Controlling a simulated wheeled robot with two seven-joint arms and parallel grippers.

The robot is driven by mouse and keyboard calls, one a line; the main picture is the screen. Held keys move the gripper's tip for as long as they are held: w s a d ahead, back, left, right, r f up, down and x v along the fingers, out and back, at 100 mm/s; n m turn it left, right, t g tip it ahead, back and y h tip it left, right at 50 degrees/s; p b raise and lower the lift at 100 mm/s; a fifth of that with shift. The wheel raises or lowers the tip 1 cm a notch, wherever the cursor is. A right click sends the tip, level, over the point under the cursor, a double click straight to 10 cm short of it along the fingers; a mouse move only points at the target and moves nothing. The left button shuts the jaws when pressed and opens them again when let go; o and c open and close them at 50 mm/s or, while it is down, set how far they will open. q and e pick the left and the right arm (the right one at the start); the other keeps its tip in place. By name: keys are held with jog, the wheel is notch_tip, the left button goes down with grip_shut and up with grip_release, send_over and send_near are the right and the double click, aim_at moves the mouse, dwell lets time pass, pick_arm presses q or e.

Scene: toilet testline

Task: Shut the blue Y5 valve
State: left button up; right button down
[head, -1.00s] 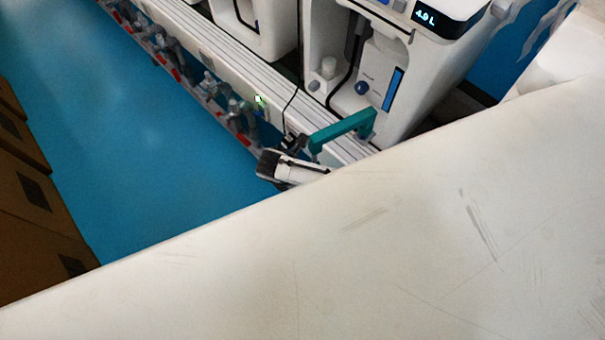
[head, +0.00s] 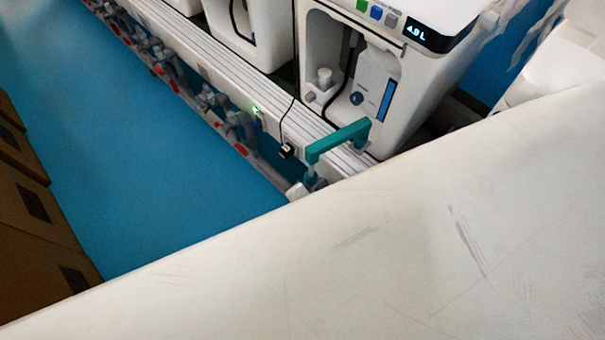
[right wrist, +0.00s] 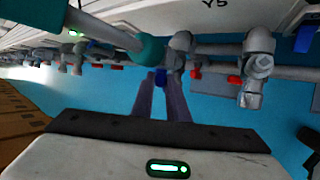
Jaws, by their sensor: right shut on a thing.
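In the right wrist view, the Y5 label (right wrist: 214,3) is on the white rail above a grey pipe fitting. Below that fitting is a small blue valve handle (right wrist: 160,75), mostly hidden between my fingertips. My right gripper (right wrist: 161,86) reaches up from below and is shut on this blue handle. The handle's exact angle is hard to tell. In the head view neither gripper can be made out, and the blue handle is hidden behind the white foreground surface. My left gripper is in neither view.
A teal bent pipe (head: 338,137) runs from a white toilet unit (head: 425,75) down past the rail; its lower end (right wrist: 148,50) is close to my fingers. Several red valve handles (right wrist: 235,79) are on neighbouring pipes. Brown boxes (head: 35,200) stand at left. Blue floor (head: 150,190) is clear.

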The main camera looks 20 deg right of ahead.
jog(key=shift+d, duration=0.1)
dwell(0.4)
jog(key=c, duration=1.7)
grip_release()
jog(key=shift+p+v, duration=1.15)
jog(key=shift+v, duration=4)
jog(key=shift+s+d, duration=0.1)
jog(key=shift+s, duration=0.05)
